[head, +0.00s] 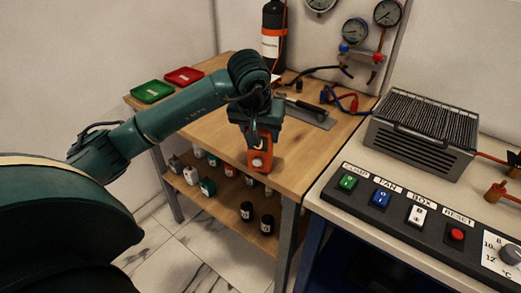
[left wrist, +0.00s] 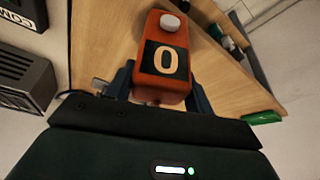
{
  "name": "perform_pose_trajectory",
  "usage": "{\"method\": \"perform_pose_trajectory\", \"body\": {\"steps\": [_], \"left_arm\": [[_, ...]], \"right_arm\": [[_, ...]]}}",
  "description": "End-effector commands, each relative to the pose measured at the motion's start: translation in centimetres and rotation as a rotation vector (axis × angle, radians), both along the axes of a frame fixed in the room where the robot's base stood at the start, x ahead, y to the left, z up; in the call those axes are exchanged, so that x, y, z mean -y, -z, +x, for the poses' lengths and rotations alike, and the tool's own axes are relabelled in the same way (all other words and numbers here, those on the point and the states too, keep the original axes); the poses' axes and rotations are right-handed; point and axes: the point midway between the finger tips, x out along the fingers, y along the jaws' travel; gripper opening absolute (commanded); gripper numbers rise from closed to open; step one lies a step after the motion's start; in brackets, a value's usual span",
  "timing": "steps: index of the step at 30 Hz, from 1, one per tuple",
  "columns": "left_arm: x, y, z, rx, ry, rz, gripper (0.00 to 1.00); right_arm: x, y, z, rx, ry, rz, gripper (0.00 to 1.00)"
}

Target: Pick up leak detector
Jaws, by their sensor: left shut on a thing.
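The leak detector (head: 262,158) is an orange-red handheld box with a pale round knob. My right gripper is in neither view.
Green (head: 152,91) and red (head: 184,76) trays lie at the table's back left. A black cylinder (head: 273,35), hoses and gauges (head: 355,31) stand behind. Bottles fill the lower shelf (head: 225,200). A switch panel (head: 400,205) and grey ribbed unit (head: 421,133) are at right.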

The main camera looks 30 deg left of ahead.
Motion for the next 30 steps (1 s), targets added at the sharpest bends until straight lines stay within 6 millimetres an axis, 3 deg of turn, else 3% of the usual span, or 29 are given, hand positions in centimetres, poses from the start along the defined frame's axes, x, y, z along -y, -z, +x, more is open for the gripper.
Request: {"method": "perform_pose_trajectory", "body": {"steps": [15,23,30], "left_arm": [[0.0,-0.1,0.0,0.003,-0.001,0.000,0.01],[0.0,-0.3,0.1,0.004,-0.001,0.000,0.00],[-0.1,-3.1,0.1,0.009,-0.001,0.000,0.00]], "right_arm": [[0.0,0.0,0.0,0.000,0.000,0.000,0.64],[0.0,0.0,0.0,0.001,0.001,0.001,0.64],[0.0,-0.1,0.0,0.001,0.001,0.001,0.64]]}}
